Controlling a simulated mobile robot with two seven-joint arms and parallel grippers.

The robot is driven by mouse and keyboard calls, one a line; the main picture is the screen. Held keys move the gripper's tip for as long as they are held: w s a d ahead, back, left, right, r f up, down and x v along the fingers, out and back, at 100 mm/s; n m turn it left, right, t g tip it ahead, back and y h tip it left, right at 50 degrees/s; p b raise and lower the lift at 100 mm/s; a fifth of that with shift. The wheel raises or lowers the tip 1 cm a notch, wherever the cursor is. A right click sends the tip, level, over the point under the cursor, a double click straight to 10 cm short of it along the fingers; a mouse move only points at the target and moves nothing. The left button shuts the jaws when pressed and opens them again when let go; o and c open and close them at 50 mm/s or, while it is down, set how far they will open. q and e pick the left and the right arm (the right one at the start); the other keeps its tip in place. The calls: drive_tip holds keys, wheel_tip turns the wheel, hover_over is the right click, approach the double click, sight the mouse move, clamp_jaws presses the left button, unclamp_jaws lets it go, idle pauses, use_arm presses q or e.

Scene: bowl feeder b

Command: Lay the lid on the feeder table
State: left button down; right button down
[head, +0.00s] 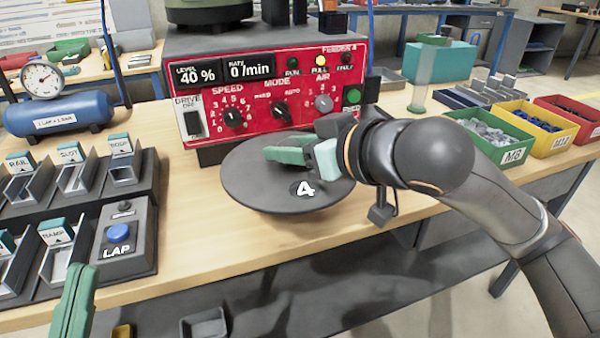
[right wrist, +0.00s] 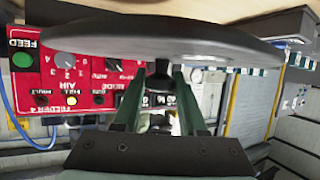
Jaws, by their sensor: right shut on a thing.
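The lid (head: 262,198) is a dark grey round disc with a white 4 on it, roughly level over the feeder table (head: 375,235) near its front edge. I cannot tell whether it touches the wood. In the right wrist view, which is upside down, the lid (right wrist: 185,45) spans the top, at the fingertips (right wrist: 157,70). My left gripper (head: 72,305) is at the lower left, away from the lid; its finger gap cannot be made out.
The red feeder control box (head: 268,92) stands right behind the lid. A black rack of small trays (head: 75,190) and a LAP button box (head: 125,240) are at left. A blue air tank (head: 60,115) is behind them. Green, yellow and red bins (head: 505,150) stand at right.

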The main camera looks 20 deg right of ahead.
drive_tip(key=w+d+f, duration=0.1)
drive_tip(key=f, duration=0.1)
drive_tip(key=w+d+f+b, duration=0.1)
drive_tip(key=w, duration=0.1)
drive_tip(key=w+d+f+b, duration=0.1)
drive_tip(key=w+f, duration=0.1)
drive_tip(key=shift+f, duration=0.3)
drive_tip(key=f, duration=0.1)
drive_tip(key=f+b, duration=0.1)
drive_tip(key=f, duration=0.1)
drive_tip(key=shift+w+d+f, duration=0.1)
drive_tip(key=shift+w+d, duration=0.05)
drive_tip(key=shift+w, duration=0.25)
drive_tip(key=shift+f+b, duration=0.3)
drive_tip(key=shift+f, duration=0.05)
drive_tip(key=shift+f, duration=0.2)
drive_tip(key=shift+c, duration=2.3)
unclamp_jaws()
